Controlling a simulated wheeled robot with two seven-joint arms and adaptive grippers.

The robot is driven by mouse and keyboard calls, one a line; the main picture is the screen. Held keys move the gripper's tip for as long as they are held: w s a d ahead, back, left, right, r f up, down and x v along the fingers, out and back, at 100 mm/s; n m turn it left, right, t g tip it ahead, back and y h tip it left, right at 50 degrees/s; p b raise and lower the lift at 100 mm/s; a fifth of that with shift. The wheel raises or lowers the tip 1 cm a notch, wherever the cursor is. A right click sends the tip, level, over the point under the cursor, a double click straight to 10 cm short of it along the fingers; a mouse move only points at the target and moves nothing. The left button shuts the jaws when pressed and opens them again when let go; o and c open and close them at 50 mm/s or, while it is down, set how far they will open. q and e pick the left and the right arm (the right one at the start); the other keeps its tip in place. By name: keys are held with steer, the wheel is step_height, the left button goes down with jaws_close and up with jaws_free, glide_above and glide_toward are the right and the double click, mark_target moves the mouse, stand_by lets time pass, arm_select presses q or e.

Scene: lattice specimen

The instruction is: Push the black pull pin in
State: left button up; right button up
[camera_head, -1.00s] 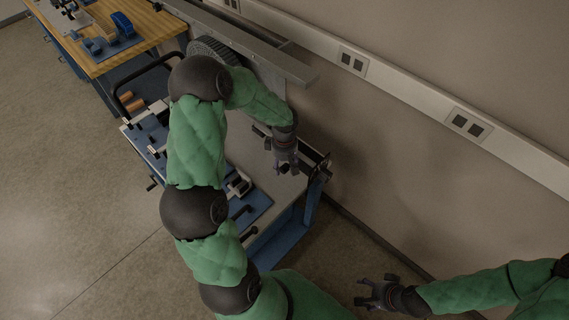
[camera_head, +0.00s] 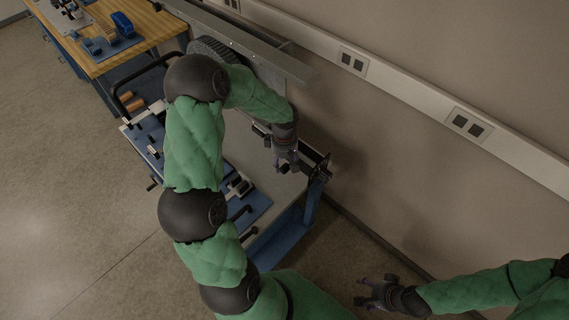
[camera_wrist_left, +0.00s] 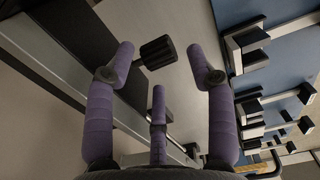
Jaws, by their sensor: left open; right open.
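The black pull pin (camera_wrist_left: 157,52) shows in the left wrist view as a ribbed black knob on a thin light stem. It is beside a dark bar, with the grey bench top behind it. My left gripper (camera_wrist_left: 160,68) has its purple fingers spread, and the knob appears between the tips of the two longer fingers. I see no clear contact. In the head view my left gripper (camera_head: 287,163) is over the far right end of the bench top. The pin is not clearly visible there. My right gripper (camera_head: 368,294) is open and empty at the lower right, away from the bench.
The blue-framed bench (camera_head: 272,184) carries clamps and handles along its near side. A grey beam (camera_head: 255,50) runs above its back, close to my left arm. A wooden table (camera_head: 105,60) stands at upper left. The wall is behind.

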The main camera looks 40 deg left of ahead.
mark_target(284, 166)
arm_select(q)
step_height(284, 166, up, 11)
steer(key=shift+f, duration=0.15)
stand_by(0.7)
